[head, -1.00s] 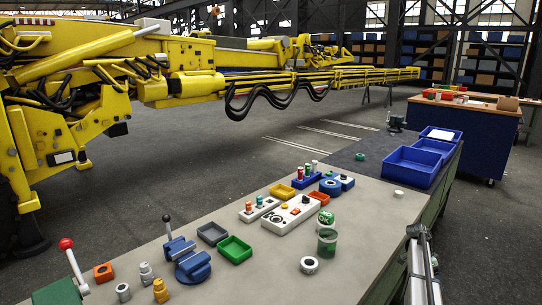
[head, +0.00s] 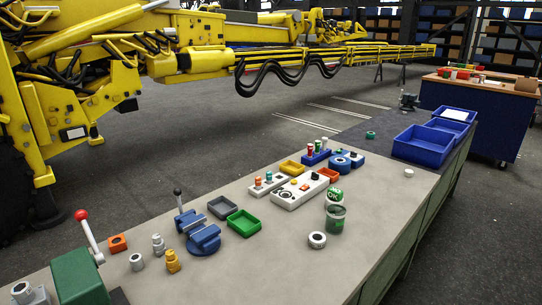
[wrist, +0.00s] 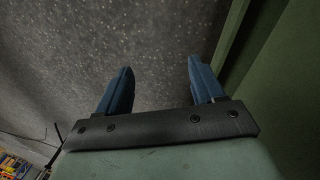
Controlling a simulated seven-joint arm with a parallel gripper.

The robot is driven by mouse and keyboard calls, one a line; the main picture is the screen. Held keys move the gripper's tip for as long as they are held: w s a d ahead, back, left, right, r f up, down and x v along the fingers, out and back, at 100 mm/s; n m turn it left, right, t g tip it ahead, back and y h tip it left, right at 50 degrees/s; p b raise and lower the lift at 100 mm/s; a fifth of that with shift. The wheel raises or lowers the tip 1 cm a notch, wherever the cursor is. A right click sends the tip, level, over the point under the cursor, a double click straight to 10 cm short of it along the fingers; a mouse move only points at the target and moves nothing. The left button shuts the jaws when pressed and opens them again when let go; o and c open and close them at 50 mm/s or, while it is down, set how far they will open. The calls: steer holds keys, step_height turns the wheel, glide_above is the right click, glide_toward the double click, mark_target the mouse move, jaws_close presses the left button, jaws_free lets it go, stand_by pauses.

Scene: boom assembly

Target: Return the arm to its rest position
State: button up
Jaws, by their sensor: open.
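My gripper (wrist: 155,85) shows in the wrist view with its two blue fingers spread apart and nothing between them. Beyond the fingers is the dark speckled floor (wrist: 120,30), with a green panel (wrist: 285,100) close on the right. My gripper and arm do not show in the head view now.
The grey workbench (head: 340,272) holds a blue vise (head: 200,238), a green tray (head: 244,223), a white control box (head: 300,190), a clear green cup (head: 335,219) and a white ring (head: 317,240). Blue bins (head: 424,146) stand at its far end. A yellow boom machine (head: 190,62) is behind.

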steer(key=s+a+f+n+g, duration=0.1)
steer(key=s+a+n+g, duration=0.1)
steer(key=s+a, duration=0.3)
steer(key=s+a+f+n+g+y, duration=0.1)
steer(key=s+a, duration=0.5)
steer(key=s, duration=0.7)
steer(key=s+a+f+n+g+y, duration=0.1)
steer(key=s+a+f+n+g, duration=0.1)
steer(key=s+a, duration=0.3)
steer(key=s+f+n, duration=0.1)
steer(key=s, duration=0.3)
steer(key=shift+a+g, duration=0.3)
steer(key=shift+a, duration=0.1)
steer(key=shift+s, duration=0.1)
